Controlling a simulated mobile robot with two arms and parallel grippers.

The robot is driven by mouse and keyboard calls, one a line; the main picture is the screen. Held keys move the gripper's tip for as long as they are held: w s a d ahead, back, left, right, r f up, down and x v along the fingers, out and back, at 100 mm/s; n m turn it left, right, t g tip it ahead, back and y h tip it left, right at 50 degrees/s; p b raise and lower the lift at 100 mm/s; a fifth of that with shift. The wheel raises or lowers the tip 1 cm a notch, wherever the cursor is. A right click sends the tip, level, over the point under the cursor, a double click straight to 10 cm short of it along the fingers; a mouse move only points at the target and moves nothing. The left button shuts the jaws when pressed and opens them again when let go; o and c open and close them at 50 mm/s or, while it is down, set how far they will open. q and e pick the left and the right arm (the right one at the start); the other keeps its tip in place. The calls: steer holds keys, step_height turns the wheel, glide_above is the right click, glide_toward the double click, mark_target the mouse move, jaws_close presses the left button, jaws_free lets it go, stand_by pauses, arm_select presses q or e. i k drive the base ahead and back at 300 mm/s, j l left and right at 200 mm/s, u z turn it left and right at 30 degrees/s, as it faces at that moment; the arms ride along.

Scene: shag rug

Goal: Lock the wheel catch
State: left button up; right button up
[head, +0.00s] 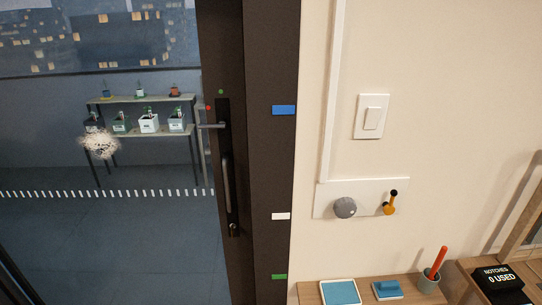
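A white plate (366,188) is fixed to the cream wall right of the door. It carries a round grey knob (345,208) and, to its right, a small orange catch with black ends (389,205). I cannot tell which of these is the wheel catch, or whether it is locked. The dark door (228,60) has a lever handle (212,126), a long vertical pull (226,185) and a small lock fitting (233,229) below. A red dot and a green dot sit above the lever. Neither of my grippers is in view.
A wooden shelf (315,292) below the plate holds a blue-topped tray (340,292), a blue block (387,289) and a cup (428,281) with an orange stick. A black "NOTCHES 0 USED" sign (497,279) stands right. A light switch (372,117) is above.

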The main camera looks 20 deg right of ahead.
mark_target(388, 208)
steer(key=z, duration=1.35)
